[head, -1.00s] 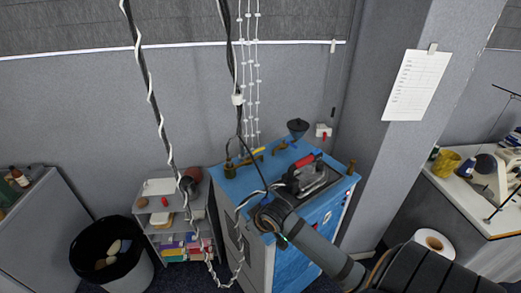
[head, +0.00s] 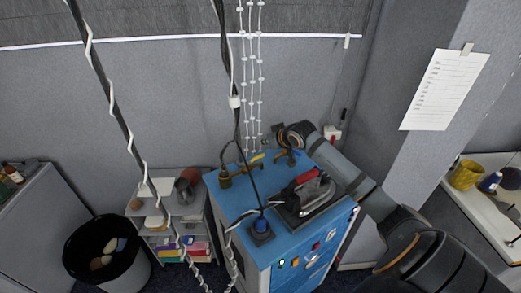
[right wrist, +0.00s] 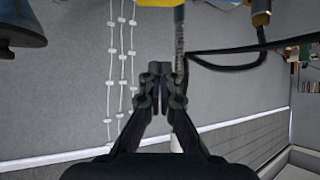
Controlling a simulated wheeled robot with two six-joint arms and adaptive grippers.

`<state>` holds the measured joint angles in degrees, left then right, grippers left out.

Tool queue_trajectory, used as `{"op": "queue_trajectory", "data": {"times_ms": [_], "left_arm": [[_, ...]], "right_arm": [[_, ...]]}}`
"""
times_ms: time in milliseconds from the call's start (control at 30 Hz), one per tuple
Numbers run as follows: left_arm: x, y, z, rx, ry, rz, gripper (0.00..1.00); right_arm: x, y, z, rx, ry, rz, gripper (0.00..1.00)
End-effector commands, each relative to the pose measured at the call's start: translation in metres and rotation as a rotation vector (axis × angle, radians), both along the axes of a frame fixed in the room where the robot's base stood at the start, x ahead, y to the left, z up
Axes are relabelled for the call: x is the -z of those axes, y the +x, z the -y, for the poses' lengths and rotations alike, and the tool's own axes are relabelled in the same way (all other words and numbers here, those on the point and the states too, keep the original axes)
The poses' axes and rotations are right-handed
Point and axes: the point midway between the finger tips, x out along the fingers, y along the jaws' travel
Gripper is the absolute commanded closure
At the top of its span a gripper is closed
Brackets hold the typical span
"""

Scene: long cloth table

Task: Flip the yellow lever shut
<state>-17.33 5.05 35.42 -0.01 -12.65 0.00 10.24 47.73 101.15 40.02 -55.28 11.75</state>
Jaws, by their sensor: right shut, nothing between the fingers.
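The yellow lever (head: 256,158) sits on the brass pipework at the back edge of the blue-topped machine (head: 218,188). In the head view it looks small and lies roughly level. A yellow piece, which looks like the lever, is cut off at the top of the right wrist view (right wrist: 160,3). My right gripper (head: 283,137) is at the machine's back edge, to the right of the lever in the head view; its fingers barely show there. In the right wrist view its fingers (right wrist: 160,78) are together and empty, apart from the yellow piece. My left gripper is out of view.
A black cord (head: 250,175) hangs in front of the lever. White beaded strings (head: 250,80) hang behind. A shelf unit and black bin (head: 95,250) stand at left.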

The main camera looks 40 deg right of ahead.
Motion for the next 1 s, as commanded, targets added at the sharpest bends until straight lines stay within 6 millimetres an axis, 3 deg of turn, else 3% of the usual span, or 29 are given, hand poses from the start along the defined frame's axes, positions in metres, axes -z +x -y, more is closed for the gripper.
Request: {"op": "queue_trajectory", "data": {"times_ms": [100, 200, 333, 400, 500, 600, 800, 1000], "left_arm": [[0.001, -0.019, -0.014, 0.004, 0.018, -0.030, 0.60], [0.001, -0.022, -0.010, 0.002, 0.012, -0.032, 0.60], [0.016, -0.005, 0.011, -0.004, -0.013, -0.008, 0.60], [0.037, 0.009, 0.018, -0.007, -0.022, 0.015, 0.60], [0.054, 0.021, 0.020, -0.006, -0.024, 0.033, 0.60], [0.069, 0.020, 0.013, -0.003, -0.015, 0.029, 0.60], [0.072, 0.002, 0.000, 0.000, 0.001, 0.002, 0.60], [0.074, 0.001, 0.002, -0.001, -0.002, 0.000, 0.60]], "right_arm": [[0.005, 0.007, 0.001, 0.004, 0.004, 0.001, 1.00], [0.016, 0.021, -0.001, 0.003, 0.009, -0.001, 1.00], [0.036, 0.043, 0.000, 0.002, 0.008, -0.001, 1.00], [0.050, 0.054, 0.002, 0.002, 0.005, 0.002, 1.00], [0.060, 0.068, 0.002, 0.002, 0.004, 0.001, 1.00], [0.068, 0.081, 0.002, 0.001, 0.003, 0.001, 1.00], [0.078, 0.057, 0.004, 0.001, -0.005, -0.004, 1.00], [0.083, 0.047, 0.002, 0.000, -0.003, -0.002, 1.00]]}}
